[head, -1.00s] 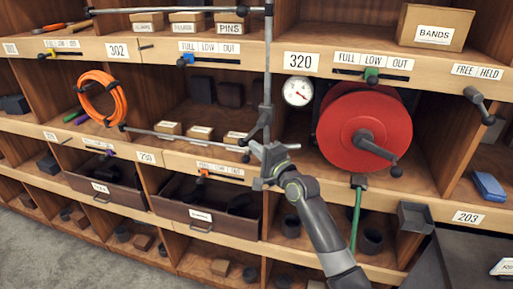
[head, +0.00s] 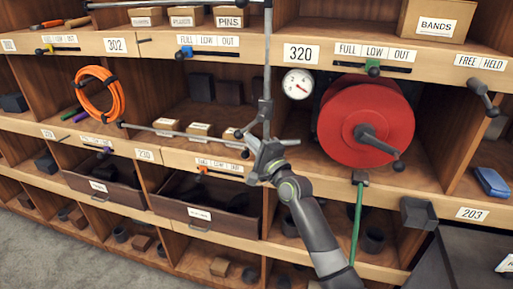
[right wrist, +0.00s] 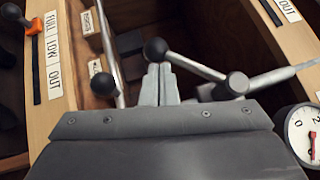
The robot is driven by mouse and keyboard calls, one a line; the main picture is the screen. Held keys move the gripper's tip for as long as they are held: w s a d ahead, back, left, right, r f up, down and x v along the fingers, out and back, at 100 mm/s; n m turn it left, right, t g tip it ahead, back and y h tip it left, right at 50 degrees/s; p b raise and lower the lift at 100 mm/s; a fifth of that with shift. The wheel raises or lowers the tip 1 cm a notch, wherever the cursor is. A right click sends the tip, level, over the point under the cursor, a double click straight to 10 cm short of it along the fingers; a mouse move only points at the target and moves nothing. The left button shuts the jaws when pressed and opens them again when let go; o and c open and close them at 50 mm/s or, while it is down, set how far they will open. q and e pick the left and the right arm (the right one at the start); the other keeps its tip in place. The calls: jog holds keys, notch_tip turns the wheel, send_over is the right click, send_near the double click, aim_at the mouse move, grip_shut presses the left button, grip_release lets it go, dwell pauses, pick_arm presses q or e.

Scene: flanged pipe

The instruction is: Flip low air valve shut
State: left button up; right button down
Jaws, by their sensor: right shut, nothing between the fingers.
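A grey lever with a black ball knob (right wrist: 157,50) hangs down and to the left from its hub (right wrist: 237,83) on the vertical pipe. In the head view the knob (head: 239,134) is just left of my right gripper, and the pipe (head: 267,70) rises above. My right gripper (head: 257,146) is shut and empty. In the right wrist view its fingertips (right wrist: 160,70) lie close beside the knob and overlap the lever's line of sight. I cannot tell whether they touch it. No label on this valve shows. My left gripper is not in view.
A round gauge (head: 299,84) and a red hose reel (head: 365,122) are to the right of the pipe. Shelf edges carry slider levers, one orange (head: 203,170) below left.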

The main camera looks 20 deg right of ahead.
aim_at(236, 135)
jog(key=a+m+t+b, duration=0.1)
jog(key=b, duration=0.1)
jog(key=w+m+t+b, duration=0.1)
jog(key=b, duration=0.1)
jog(key=shift+w+a+r+m+t+h+b, duration=0.1)
jog(key=shift+a+r+m+t+h+b, duration=0.1)
jog(key=shift+a+m+t+h+b, duration=0.15)
jog(key=shift+w+a+r+m+t+b, duration=0.15)
jog(key=shift+a+r+m+t+b, duration=0.15)
jog(key=shift+m+b, duration=0.3)
jog(key=m+t+h+b, duration=0.1)
jog(key=b, duration=0.1)
jog(key=r+m+t+h+b, duration=0.1)
jog(key=m+b, duration=0.1)
jog(key=w+a+m+t+h+b, duration=0.1)
jog(key=m+b, duration=0.1)
jog(key=shift+a+r+h, duration=0.1)
jog(key=shift+r+h, duration=0.15)
jog(key=shift+r, duration=0.15)
jog(key=shift+a+r+m+t+h+b, duration=0.15)
jog(key=shift+r+m+t+h+b, duration=0.25)
jog(key=shift+m+h+b, duration=0.35)
jog(key=shift+r, duration=0.1)
